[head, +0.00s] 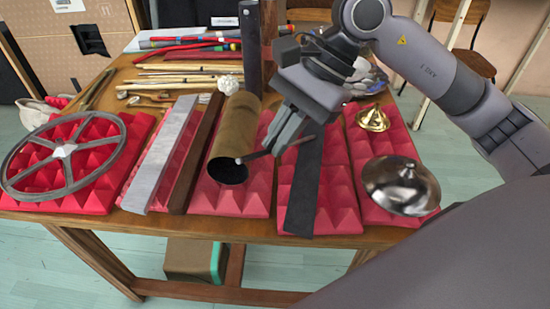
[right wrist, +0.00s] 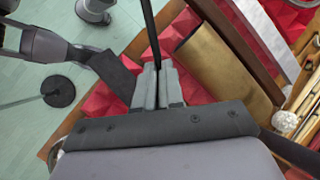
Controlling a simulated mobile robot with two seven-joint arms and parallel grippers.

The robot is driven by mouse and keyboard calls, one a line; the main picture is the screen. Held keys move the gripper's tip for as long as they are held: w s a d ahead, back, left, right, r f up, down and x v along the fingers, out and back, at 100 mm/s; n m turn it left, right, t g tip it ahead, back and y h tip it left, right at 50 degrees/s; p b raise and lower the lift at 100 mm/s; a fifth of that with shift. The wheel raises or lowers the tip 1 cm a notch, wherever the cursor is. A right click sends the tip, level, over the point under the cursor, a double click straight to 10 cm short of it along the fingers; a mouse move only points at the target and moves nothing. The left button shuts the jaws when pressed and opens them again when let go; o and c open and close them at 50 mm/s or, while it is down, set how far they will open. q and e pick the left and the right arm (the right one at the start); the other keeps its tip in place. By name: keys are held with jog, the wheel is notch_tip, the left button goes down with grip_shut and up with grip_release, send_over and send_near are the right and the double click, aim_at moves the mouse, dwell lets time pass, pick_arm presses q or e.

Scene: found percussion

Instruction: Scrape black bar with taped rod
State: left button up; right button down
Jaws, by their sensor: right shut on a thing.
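The black bar (head: 304,185) lies lengthwise on red pyramid foam in the head view, right of the brass tube. It also shows in the right wrist view (right wrist: 112,73), left of the fingers. My right gripper (head: 284,140) is above the foam, close to the bar's far end, shut on a thin dark rod (head: 262,155). The rod points left in the head view, and its pale tip is in front of the brass tube. In the right wrist view the rod (right wrist: 151,32) runs up from between the fingertips (right wrist: 157,72). I cannot tell whether it touches the bar. My left gripper is out of view.
A brass tube (head: 237,130), a brown bar (head: 198,150), a silver bar (head: 160,155) and a spoked wheel (head: 62,150) lie to the left. A small brass bell (head: 373,118) and a silver dome (head: 400,185) are at right. Several sticks (head: 185,80) lie behind.

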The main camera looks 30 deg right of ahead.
jog(key=shift+w+d, duration=0.45)
jog(key=shift+w, duration=0.1)
jog(key=s+a+b, duration=0.1)
jog(key=s+a, duration=0.5)
jog(key=s, duration=0.1)
jog(key=shift+s+a, duration=0.15)
jog(key=shift+s, duration=0.2)
notch_tip(320, 180, up, 6)
jog(key=p, duration=0.3)
jog(key=shift+p, duration=0.3)
